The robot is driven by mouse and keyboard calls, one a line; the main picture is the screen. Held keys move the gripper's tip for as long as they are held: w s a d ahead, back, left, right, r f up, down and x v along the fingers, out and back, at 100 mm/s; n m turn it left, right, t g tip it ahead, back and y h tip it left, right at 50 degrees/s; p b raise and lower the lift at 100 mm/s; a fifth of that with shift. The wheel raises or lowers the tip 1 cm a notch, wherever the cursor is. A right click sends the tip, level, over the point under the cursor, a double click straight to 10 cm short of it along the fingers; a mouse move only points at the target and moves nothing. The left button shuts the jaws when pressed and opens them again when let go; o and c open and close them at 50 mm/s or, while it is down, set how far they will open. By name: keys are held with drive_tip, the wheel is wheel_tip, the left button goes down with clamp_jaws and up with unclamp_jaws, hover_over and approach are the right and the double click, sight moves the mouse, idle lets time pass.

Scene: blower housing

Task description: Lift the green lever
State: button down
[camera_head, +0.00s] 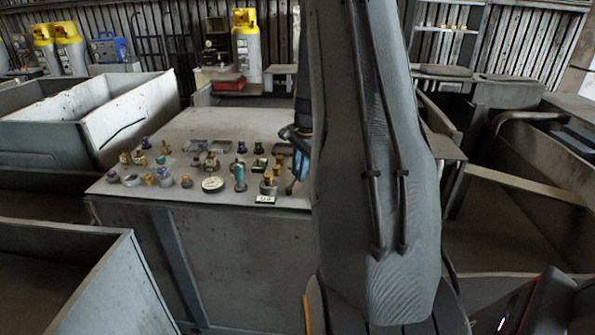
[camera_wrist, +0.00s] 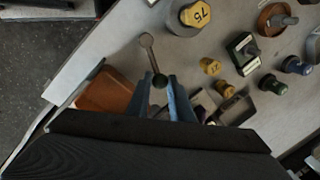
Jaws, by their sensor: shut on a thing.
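The green lever shows in the wrist view as a pale metal rod (camera_wrist: 152,57) with a dark green ball knob (camera_wrist: 160,81) at its lower end. The rod's upper end has a round grey hub on the panel. My gripper (camera_wrist: 161,86) has its two blue fingers on either side of the ball and is shut on it. In the head view my gripper's tip (camera_head: 298,150) is at the right edge of the control panel, partly hidden behind my arm. The lever is hard to make out in that view.
The control panel (camera_head: 210,130) carries several knobs, valves and a round gauge (camera_head: 212,184). Close to my gripper, in the wrist view, are a yellow octagonal knob (camera_wrist: 195,15), small yellow knobs (camera_wrist: 210,66) and a brown block (camera_wrist: 104,92). Grey bins (camera_head: 75,125) stand to the left.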

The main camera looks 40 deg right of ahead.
drive_tip(key=c, duration=1.6)
unclamp_jaws()
drive_tip(key=shift+s+d, duration=0.1)
drive_tip(key=shift+s, duration=0.05)
drive_tip(key=shift+s+r+b, duration=0.2)
drive_tip(key=shift+r+b, duration=0.2)
drive_tip(key=shift+r, duration=0.9)
drive_tip(key=shift+s+r+b, duration=0.25)
drive_tip(key=shift+r+b, duration=0.1)
drive_tip(key=shift+r, duration=0.9)
drive_tip(key=shift+s+r+b, duration=0.2)
drive_tip(key=shift+r+b, duration=0.2)
drive_tip(key=shift+r, duration=0.9)
